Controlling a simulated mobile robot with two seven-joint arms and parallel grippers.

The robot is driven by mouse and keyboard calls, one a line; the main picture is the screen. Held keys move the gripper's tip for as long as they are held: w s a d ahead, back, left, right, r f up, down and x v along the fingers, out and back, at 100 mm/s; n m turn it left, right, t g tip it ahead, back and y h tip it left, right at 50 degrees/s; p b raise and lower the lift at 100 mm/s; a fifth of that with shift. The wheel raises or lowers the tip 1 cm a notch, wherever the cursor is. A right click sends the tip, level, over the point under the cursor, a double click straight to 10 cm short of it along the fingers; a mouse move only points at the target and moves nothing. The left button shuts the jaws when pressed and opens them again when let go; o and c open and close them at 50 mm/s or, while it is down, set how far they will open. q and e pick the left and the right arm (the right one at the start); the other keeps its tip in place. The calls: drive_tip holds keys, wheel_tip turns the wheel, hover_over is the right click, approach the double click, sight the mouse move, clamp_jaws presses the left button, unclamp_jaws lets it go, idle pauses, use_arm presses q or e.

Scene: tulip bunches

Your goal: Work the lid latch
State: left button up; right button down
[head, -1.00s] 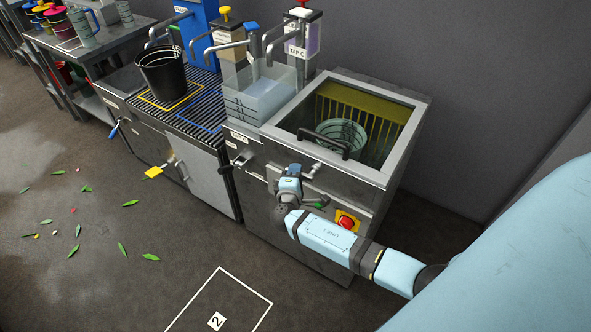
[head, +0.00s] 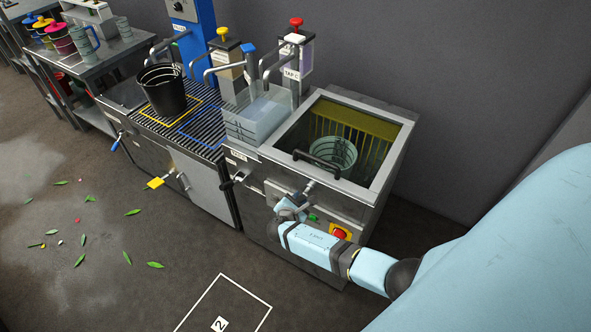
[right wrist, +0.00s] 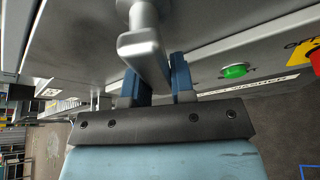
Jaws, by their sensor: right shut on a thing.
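The lid latch (head: 309,186) is a grey metal lever on the upper front of the steel washing unit, below the lid's front edge. In the right wrist view the latch (right wrist: 141,42) is a rounded bar pointing down between two blue fingers. My right gripper (right wrist: 160,82) is shut on it. In the head view my right gripper (head: 301,199) is at the latch, its fingers mostly hidden. The lid (head: 287,149) lies over the tank with a clear window and a black handle (head: 318,163). A pale bucket (head: 333,151) shows inside. My left gripper is not in view.
A green button (right wrist: 234,71) and a red stop button (head: 340,233) on a yellow plate sit right of the latch. A black bucket (head: 167,92) stands on the grating to the left.

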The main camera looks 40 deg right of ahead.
drive_tip(key=n+p, duration=0.1)
drive_tip(key=s+n+g+p, duration=0.1)
drive_tip(key=shift+s+d+n+g+p, duration=0.1)
drive_tip(key=shift+d+n+g+p, duration=0.2)
drive_tip(key=shift+d+p, duration=0.1)
use_arm(q)
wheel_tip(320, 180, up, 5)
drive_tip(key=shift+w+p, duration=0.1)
drive_tip(key=shift+p, duration=0.35)
use_arm(e)
drive_tip(key=shift+s+d+f+n+g+h, duration=0.15)
drive_tip(key=shift+s+n+g+h, duration=0.15)
drive_tip(key=shift+n+h, duration=0.15)
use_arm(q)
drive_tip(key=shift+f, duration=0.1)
use_arm(e)
drive_tip(key=shift+s, duration=0.1)
drive_tip(key=c, duration=1)
unclamp_jaws()
drive_tip(key=shift+f, duration=0.1)
drive_tip(key=shift+o, duration=0.2)
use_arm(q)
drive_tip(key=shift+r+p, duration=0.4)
use_arm(e)
drive_tip(key=v, duration=1.4)
